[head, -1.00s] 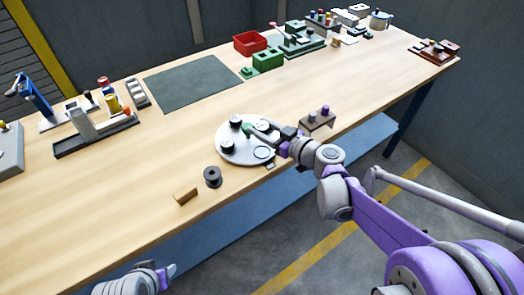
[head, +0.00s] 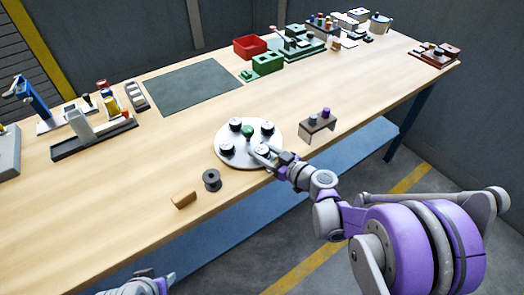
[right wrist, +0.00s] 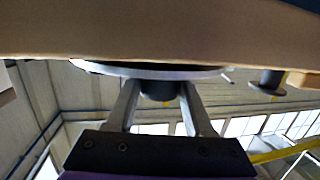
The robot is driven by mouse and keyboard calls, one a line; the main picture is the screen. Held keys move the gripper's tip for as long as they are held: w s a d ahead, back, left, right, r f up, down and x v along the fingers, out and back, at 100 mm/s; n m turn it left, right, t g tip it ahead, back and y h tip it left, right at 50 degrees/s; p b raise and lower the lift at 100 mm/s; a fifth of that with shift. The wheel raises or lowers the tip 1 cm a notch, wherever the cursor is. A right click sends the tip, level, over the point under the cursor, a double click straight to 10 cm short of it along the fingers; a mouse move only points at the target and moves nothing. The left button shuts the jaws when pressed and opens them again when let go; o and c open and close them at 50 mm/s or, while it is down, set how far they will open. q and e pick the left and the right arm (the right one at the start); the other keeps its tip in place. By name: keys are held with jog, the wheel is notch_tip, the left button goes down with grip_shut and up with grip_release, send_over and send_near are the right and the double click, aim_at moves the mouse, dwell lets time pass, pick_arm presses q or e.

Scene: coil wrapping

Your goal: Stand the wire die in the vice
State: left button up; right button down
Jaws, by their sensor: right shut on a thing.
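A round pale turntable (head: 250,160) near the bench's front edge carries several short dark cylinders with pale tops and a green knob (head: 247,131). My right gripper (head: 262,150) is at its front right, shut on one of these dark pieces. In the right wrist view a dark cylinder (right wrist: 160,88) sits between the two fingers, below the pale disc rim. I cannot tell whether this piece is the wire die. A green block-shaped fixture (head: 267,63) at the back may be the vice, but I cannot be sure. Part of my left gripper (head: 150,284) shows at the bottom edge.
A dark spool (head: 212,180) and a tan block (head: 183,199) lie left of the turntable. A small stand (head: 318,126) with purple-topped pieces is to its right. A red bin (head: 249,46) and a dark mat (head: 192,85) are behind. The bench between is clear.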

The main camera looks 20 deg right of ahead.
jog(key=shift+c, duration=1.4)
grip_release()
jog(key=shift+f, duration=0.1)
